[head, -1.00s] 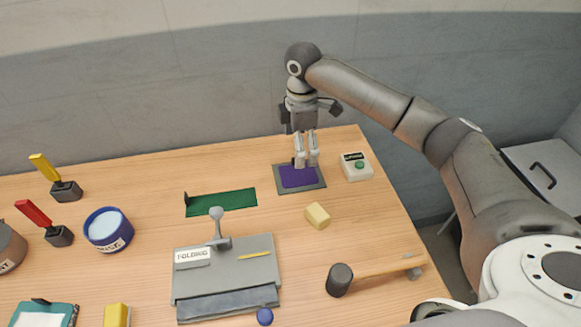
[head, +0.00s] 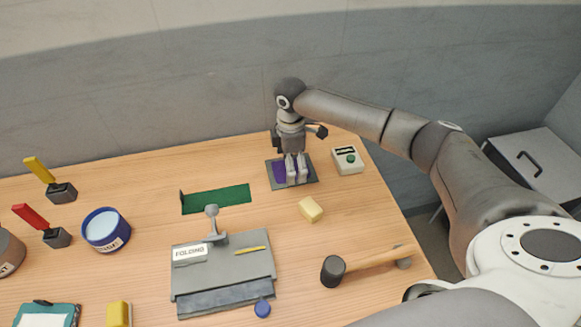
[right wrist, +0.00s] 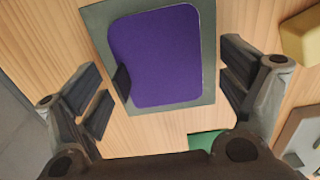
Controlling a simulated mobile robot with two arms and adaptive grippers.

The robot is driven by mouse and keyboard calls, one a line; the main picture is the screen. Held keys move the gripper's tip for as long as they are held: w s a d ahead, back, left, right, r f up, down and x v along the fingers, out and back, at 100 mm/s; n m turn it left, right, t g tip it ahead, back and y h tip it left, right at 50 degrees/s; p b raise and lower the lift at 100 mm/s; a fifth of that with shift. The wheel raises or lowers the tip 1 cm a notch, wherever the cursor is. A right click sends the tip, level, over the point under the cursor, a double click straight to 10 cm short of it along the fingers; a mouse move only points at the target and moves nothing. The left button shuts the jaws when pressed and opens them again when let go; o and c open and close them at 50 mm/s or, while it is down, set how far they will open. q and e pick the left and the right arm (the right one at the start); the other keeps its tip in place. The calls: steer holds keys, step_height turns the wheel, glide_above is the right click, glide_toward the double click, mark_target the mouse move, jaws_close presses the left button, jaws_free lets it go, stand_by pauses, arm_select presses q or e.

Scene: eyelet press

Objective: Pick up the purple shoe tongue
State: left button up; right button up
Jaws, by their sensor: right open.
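The purple shoe tongue (head: 279,174) lies flat on a dark grey plate (head: 311,178) at the back right of the table. In the right wrist view the tongue (right wrist: 160,55) is a purple piece with rounded corners on the grey-green plate (right wrist: 208,95). A small dark tab stands at its left edge. My right gripper (head: 297,182) is over the plate, pointing down. In the right wrist view its open fingers (right wrist: 160,88) stand on either side of the tongue, with nothing between them but the view of it. My left gripper is not in view.
A white box with a green button (head: 348,160) stands right of the plate. A yellow block (head: 311,209) and a mallet (head: 365,264) lie in front. A green strip (head: 217,199) and the grey folding press (head: 222,270) are to the left.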

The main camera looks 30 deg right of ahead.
steer(key=c, duration=0.7)
jaws_close()
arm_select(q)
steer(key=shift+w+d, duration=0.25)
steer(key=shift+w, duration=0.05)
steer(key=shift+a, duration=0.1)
